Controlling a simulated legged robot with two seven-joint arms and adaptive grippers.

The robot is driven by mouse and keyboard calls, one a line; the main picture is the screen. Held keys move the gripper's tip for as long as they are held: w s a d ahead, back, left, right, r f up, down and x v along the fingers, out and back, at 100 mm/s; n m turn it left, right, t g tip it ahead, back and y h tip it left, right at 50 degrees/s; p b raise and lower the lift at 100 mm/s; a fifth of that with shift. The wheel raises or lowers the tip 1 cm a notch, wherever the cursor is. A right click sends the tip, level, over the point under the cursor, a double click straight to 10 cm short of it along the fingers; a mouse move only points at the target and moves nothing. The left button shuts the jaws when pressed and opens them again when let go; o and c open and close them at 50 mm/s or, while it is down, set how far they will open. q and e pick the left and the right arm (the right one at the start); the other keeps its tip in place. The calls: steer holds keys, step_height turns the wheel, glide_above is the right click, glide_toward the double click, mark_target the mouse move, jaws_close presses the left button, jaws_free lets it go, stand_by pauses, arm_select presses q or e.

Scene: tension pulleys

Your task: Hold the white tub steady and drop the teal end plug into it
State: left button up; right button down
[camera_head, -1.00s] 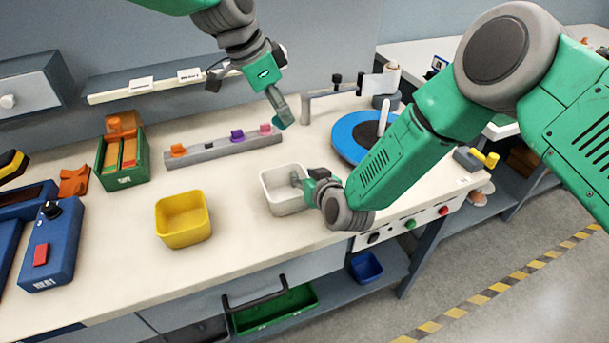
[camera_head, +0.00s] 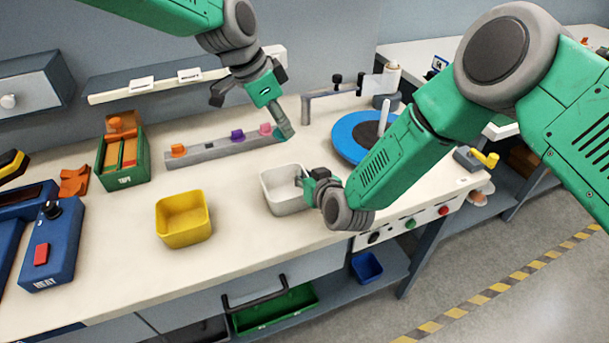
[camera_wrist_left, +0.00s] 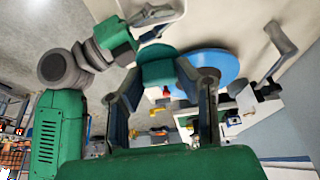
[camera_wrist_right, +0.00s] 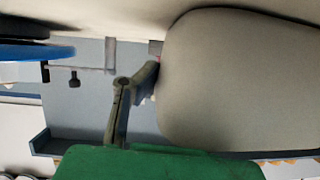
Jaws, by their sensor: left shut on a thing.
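The teal end plug (camera_wrist_left: 157,68) is between the fingertips of my left gripper (camera_wrist_left: 163,82), which is shut on it. In the head view the plug (camera_head: 286,131) is in the air, above and behind the white tub (camera_head: 287,206), apart from it. The tub stands upright on the bench. My right gripper (camera_head: 303,182) is at the tub's right wall. In the right wrist view one finger (camera_wrist_right: 140,85) meets the edge of the tub wall (camera_wrist_right: 240,80). The wall hides the other finger, and the gripper looks shut on the wall.
A yellow tub (camera_head: 183,218) stands left of the white one. A grey rack (camera_head: 215,149) with orange, purple and pink parts lies behind. A blue disc (camera_head: 352,138) is at the back right. The bench between the tubs is clear.

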arm_select(q)
step_height(320, 180, down, 9)
steer(key=shift+r, duration=0.15)
arm_select(e)
steer(key=shift+s+f, duration=0.1)
stand_by(0.8)
arm_select(q)
steer(key=o, duration=0.9)
steer(key=v, duration=1.2)
arm_select(e)
steer(key=c, duration=1.6)
jaws_free()
steer(key=shift+c, duration=0.2)
